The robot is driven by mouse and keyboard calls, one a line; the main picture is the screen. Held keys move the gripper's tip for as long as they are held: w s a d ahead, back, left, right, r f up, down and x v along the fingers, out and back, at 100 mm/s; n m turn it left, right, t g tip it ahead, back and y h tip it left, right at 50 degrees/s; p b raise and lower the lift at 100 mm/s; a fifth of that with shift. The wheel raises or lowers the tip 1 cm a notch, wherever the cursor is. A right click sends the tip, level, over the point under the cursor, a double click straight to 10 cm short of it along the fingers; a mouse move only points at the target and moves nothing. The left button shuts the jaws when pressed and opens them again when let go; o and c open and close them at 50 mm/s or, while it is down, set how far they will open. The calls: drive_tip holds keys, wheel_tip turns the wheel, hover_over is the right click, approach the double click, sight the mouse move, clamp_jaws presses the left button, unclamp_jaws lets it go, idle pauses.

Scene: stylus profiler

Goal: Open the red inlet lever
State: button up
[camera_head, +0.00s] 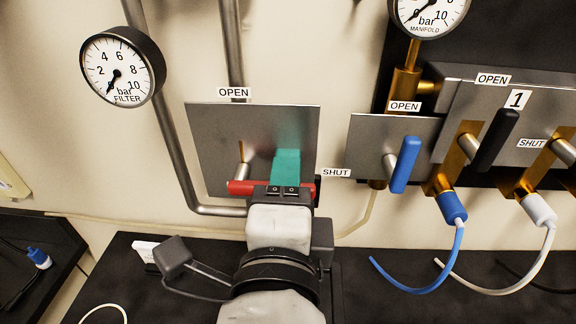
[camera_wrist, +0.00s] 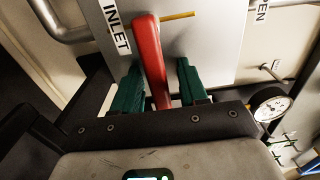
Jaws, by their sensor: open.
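The red inlet lever (camera_head: 241,187) lies about level across the lower part of a grey metal panel, its right end toward the SHUT label (camera_head: 337,173). An OPEN label (camera_head: 234,92) is above the panel. My gripper (camera_head: 287,160) is at the lever's right part, and its green fingers and wrist hide some of it. In the wrist view the red lever (camera_wrist: 150,55) runs between the two spread fingers of my gripper (camera_wrist: 159,78), with visible gaps on both sides. An INLET label (camera_wrist: 116,28) is beside it.
A filter gauge (camera_head: 120,68) and grey pipes are left of the panel. To the right are a blue lever (camera_head: 405,165), a black lever (camera_head: 494,140) and the manifold gauge (camera_head: 428,14). Blue and white hoses (camera_head: 425,285) hang over the dark bench below.

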drive_tip(key=shift+w, duration=0.25)
clamp_jaws()
idle(0.5)
